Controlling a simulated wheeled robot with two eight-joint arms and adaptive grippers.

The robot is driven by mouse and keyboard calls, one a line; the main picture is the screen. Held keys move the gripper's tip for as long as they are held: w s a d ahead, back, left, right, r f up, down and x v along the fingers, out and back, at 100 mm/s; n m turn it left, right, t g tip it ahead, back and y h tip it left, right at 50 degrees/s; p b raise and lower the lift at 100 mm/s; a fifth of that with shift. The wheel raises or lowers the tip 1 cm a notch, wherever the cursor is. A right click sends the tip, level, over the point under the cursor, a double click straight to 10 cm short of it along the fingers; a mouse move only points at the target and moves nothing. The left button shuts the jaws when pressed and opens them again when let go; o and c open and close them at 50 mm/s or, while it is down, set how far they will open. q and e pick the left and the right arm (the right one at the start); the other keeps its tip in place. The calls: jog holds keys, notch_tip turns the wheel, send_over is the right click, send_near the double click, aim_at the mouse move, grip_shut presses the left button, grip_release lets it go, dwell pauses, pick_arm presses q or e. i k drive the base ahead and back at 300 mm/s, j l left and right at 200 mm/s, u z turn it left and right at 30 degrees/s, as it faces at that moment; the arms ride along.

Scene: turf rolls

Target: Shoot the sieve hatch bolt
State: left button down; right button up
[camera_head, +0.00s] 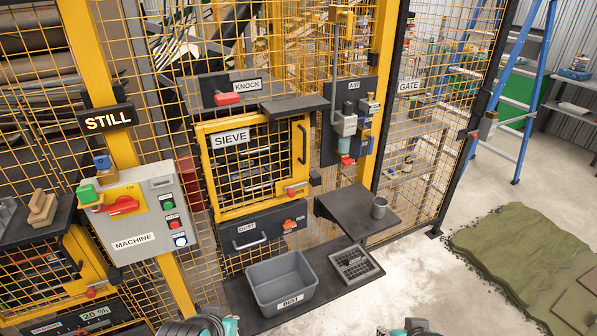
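The sieve hatch (207,171) is a yellow-framed mesh door with a SIEVE label and a black upright handle (302,143) on its right side. It looks closed in its frame. A small bolt with a red knob (291,192) sits at the hatch's lower right corner; whether it is in its keeper is too small to tell. My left gripper (205,326) and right gripper (410,328) show only as dark and teal parts at the bottom edge. Both are well below and apart from the hatch, and their fingers are not clear.
A grey DUST bin (281,272) and a dark slotted tray (356,264) lie on the low shelf below the hatch. A dark side shelf (340,211) holds a grey cup (379,207). The MACHINE control box (140,215) stands left. A dark ledge (293,107) juts out above the hatch.

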aim_at(291, 193)
jog(key=i, duration=0.6)
jog(key=i+j+z, duration=0.1)
jog(key=i, duration=0.5)
